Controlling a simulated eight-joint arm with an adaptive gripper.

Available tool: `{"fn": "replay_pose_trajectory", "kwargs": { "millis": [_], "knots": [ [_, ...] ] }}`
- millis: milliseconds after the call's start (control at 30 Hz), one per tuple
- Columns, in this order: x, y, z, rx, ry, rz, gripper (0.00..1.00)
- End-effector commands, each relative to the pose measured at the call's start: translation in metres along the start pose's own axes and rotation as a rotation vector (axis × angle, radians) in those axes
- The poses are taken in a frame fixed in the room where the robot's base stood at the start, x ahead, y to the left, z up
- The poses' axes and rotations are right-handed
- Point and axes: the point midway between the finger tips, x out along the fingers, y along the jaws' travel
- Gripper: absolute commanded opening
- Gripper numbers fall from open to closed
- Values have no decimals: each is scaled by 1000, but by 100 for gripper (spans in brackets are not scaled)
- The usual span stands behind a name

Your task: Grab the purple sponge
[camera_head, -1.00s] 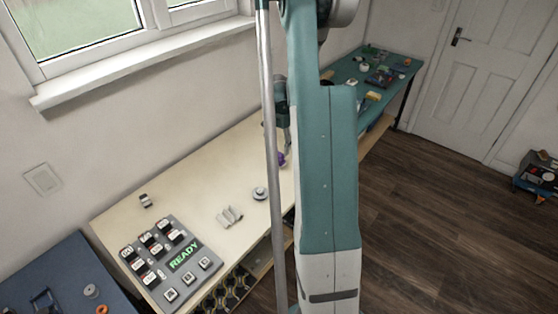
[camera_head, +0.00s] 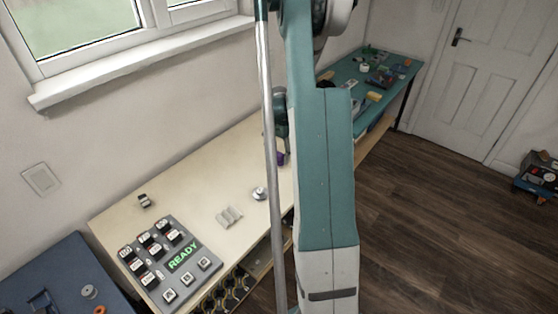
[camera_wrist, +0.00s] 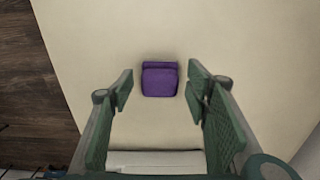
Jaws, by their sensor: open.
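The purple sponge (camera_wrist: 160,80) lies on the pale bench top in the wrist view, a little above the picture's middle. In the head view only a small part of the sponge (camera_head: 280,158) shows beside my arm. My gripper (camera_wrist: 160,88) is open in the wrist view, with one green finger left of the sponge and one right of it. Neither finger touches the sponge in the picture, and how high they are above it is hard to tell. In the head view my arm hides most of the gripper.
The pale bench (camera_head: 150,215) holds a panel of switches with a READY display (camera_head: 183,257), grey blocks (camera_head: 229,217) and a round metal piece (camera_head: 259,194). A teal table (camera_head: 397,82) with parts stands beyond. Bare bench surrounds the sponge. A white strip (camera_wrist: 155,160) lies at the wrist view's bottom.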

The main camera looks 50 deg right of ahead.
Motion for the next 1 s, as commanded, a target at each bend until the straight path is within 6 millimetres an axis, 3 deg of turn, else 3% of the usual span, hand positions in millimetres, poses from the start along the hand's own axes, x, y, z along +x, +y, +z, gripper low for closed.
{"fn": "replay_pose_trajectory", "kwargs": {
  "millis": [267, 500, 1000],
  "knots": [
    [0, 0, 0, 0, 0, 0, 48],
    [0, 0, 0, 0, 0, 0, 20],
    [-6, 0, 0, 0, 0, 0, 19]
  ]
}}
